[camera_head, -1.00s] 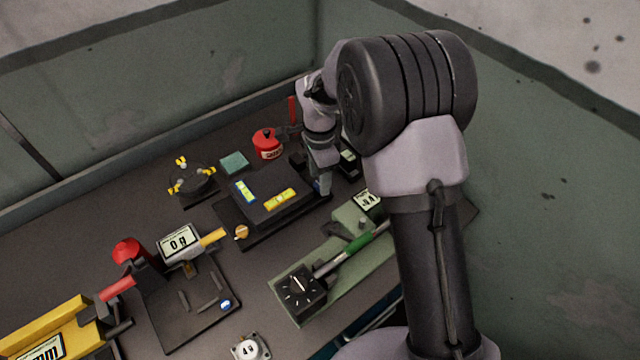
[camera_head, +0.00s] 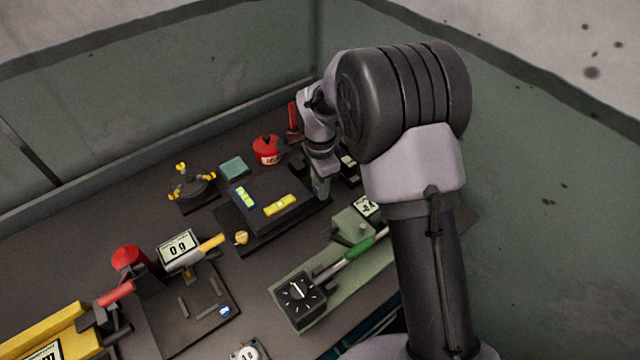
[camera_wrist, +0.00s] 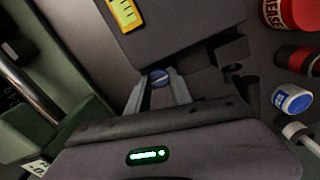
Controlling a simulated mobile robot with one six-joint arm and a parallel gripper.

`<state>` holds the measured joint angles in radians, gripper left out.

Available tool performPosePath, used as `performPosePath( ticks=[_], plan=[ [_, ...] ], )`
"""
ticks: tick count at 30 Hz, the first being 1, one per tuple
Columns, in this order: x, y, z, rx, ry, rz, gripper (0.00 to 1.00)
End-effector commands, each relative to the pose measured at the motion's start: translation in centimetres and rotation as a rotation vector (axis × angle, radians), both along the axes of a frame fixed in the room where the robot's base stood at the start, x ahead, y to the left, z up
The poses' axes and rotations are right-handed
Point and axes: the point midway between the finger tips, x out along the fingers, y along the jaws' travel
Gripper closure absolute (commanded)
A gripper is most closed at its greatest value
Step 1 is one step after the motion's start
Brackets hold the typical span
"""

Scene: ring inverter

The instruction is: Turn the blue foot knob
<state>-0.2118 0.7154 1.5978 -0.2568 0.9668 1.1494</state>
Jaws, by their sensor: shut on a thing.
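In the head view my gripper (camera_head: 320,188) reaches down at the right corner of the plate (camera_head: 262,185), and the knob is hidden there.
An orange knob (camera_head: 241,237) is at the plate's near left corner. A red can (camera_head: 266,149) stands behind.

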Motion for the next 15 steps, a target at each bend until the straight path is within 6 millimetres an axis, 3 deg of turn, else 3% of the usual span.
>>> performPosePath(
  ticks=[15],
  plan=[
    [0.08,0.09,0.23,0.001,0.001,0.411,1.00]
  ],
)
